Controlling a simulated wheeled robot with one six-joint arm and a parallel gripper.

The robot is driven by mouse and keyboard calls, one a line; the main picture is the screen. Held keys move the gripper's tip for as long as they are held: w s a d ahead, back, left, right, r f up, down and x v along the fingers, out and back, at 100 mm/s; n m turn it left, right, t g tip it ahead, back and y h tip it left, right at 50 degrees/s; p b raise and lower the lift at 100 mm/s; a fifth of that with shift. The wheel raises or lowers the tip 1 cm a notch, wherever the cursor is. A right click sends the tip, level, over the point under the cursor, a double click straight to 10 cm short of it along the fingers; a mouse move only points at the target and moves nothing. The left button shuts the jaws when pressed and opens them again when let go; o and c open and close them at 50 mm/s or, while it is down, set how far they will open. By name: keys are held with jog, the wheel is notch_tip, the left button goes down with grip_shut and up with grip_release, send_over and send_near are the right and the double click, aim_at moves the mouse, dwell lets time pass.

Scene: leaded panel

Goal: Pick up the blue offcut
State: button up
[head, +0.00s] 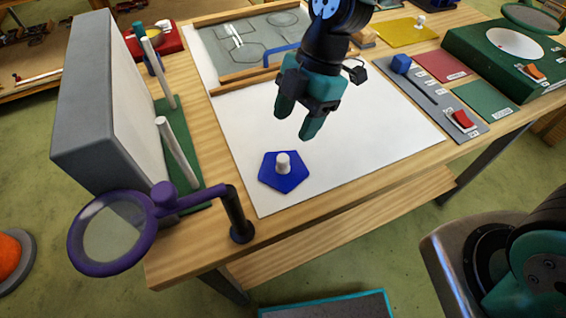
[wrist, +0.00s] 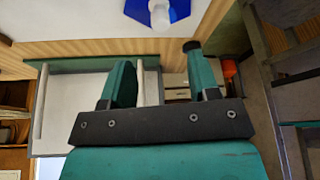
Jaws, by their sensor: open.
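The blue offcut (head: 272,179) is a flat dark-blue pentagon with a white knob (head: 283,162) standing on it. It lies on the white sheet near the table's front edge. It also shows at the top of the wrist view (wrist: 136,10), cut off by the frame edge, with its white knob (wrist: 160,14). My gripper (head: 298,119) has teal fingers and hangs above the white sheet, behind and slightly right of the offcut. The fingers are apart with nothing between them. They do not touch the offcut.
A purple magnifier (head: 112,233) on a black post stands at the front left. A grey upright box (head: 112,110) stands at the left. A grey strip (head: 425,98) with a blue block and red switch lies at right. The white sheet (head: 350,140) is otherwise clear.

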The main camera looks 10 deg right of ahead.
aim_at(284, 158)
jog(key=x, duration=0.4)
jog(key=shift+d+p+x, duration=0.15)
jog(key=shift+p+x, duration=0.3)
jog(key=shift+x, duration=0.95)
jog(key=shift+d+p+x, duration=0.15)
jog(key=shift+p+x, duration=0.25)
jog(key=shift+x, duration=1.05)
jog(key=shift+f, duration=0.1)
jog(key=c, duration=0.9)
